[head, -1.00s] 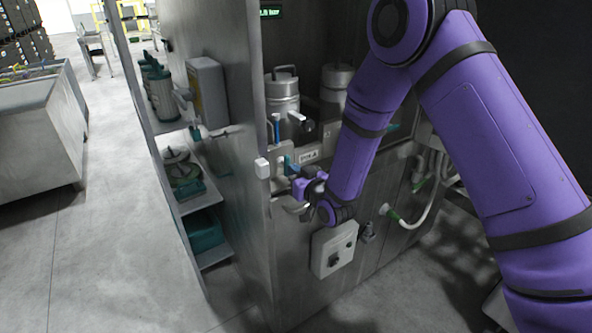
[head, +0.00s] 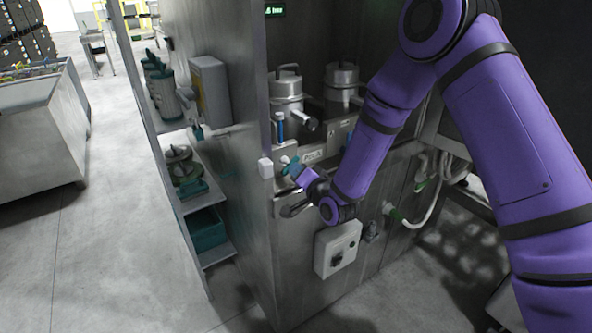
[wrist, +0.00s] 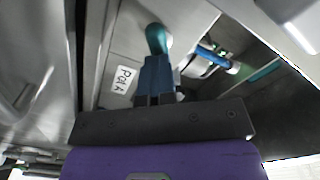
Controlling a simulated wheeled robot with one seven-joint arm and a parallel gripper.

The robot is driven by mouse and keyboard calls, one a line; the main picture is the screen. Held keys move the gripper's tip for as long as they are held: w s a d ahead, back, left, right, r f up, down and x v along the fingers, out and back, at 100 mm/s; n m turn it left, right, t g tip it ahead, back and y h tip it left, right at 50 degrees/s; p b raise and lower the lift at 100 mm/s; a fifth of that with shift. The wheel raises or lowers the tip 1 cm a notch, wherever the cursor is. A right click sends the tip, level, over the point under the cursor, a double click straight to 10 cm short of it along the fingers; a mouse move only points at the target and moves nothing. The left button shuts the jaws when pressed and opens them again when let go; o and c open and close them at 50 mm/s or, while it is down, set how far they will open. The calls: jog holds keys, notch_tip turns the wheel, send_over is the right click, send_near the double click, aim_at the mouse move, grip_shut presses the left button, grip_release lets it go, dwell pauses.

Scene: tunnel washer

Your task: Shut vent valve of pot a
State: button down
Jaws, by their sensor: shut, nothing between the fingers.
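The "Pot A" label (head: 312,156) is on the steel panel below the left steel pot (head: 285,90); it also shows in the wrist view (wrist: 124,79). A teal rounded handle (wrist: 157,38) stands by the label, straight beyond my fingertips. My gripper (wrist: 155,68) is shut with nothing between its fingers, and its tips are at or touching the handle; I cannot tell contact. In the head view my gripper (head: 294,171) is at the panel, left of and below the label. A blue-handled valve (head: 280,127) stands upright above it. The handle's base is hidden by my fingers.
A second pot (head: 342,88) stands to the right. A white block (head: 265,168) sticks out at the panel's left edge. A grey switch box (head: 338,249) and a white hose (head: 433,205) are below and right.

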jog(key=m, duration=0.4)
jog(key=shift+w+a+r, duration=0.2)
jog(key=shift+w+r, duration=0.05)
jog(key=shift+w, duration=0.05)
jog(key=m, duration=0.4)
jog(key=shift+s+a, duration=0.1)
jog(key=shift+a, duration=0.05)
jog(key=shift+r+m, duration=0.1)
jog(key=shift+m, duration=0.2)
jog(key=c, duration=1.8)
grip_release()
jog(key=o, duration=0.9)
jog(key=shift+a, duration=0.1)
jog(key=shift+c, duration=0.8)
jog(key=o, duration=0.8)
jog(key=shift+s+d, duration=0.4)
jog(key=shift+s, duration=0.1)
jog(key=shift+f+v, duration=0.15)
jog(key=shift+v, duration=1.55)
jog(key=shift+f+v, duration=0.2)
jog(key=shift+v, duration=1.5)
jog(key=shift+w+d, duration=0.15)
